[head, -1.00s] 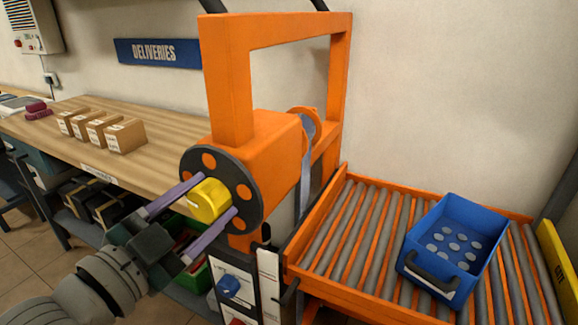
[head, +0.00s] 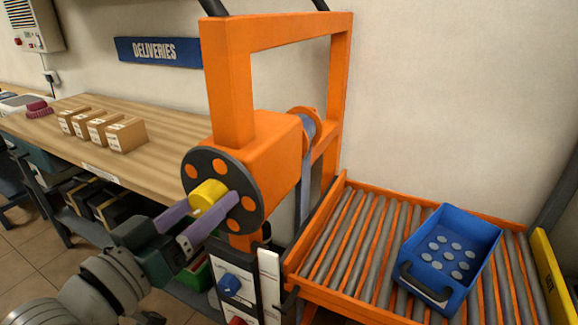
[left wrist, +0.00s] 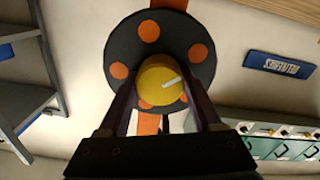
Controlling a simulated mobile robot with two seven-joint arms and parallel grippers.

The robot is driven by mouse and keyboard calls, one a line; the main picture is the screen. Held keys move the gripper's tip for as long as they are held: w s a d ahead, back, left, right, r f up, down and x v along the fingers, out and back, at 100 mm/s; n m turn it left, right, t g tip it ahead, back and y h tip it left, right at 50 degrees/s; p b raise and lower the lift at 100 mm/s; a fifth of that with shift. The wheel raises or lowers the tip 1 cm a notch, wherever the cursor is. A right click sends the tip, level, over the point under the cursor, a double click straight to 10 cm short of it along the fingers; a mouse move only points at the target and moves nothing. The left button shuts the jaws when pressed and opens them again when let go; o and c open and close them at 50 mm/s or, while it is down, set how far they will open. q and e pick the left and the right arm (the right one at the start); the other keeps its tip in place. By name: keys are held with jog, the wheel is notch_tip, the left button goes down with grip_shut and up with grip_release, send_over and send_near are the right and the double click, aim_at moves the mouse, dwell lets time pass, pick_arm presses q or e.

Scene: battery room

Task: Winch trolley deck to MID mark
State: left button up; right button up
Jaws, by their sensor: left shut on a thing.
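The orange winch trolley (head: 232,85) stands in the middle of the head view. Its winch has a dark disc (head: 220,171) with orange spots and a yellow knob (head: 206,194) standing out from it. My left gripper (head: 214,206) is shut on this knob, one finger on each side; the left wrist view also shows the knob (left wrist: 160,82) between the fingers. The roller deck (head: 352,225) extends to the right and carries a blue tray (head: 463,222). A white strip (head: 268,285) is on the trolley's post, but its marks are too small to read. My right gripper is out of view.
A wooden bench (head: 165,172) with several small cardboard boxes (head: 126,136) runs behind the left arm. A dark panel with a blue knob (head: 229,284) is below the winch. A yellow edge panel (head: 552,275) stands at the deck's right end.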

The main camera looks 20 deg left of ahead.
pick_arm(q)
jog(key=n, duration=0.5)
jog(key=shift+n, duration=0.3)
jog(key=shift+n+b, duration=0.6)
jog(key=shift+n, duration=1.6)
jog(key=o, duration=1.4)
jog(key=s, duration=1)
jog(key=shift+a, duration=0.4)
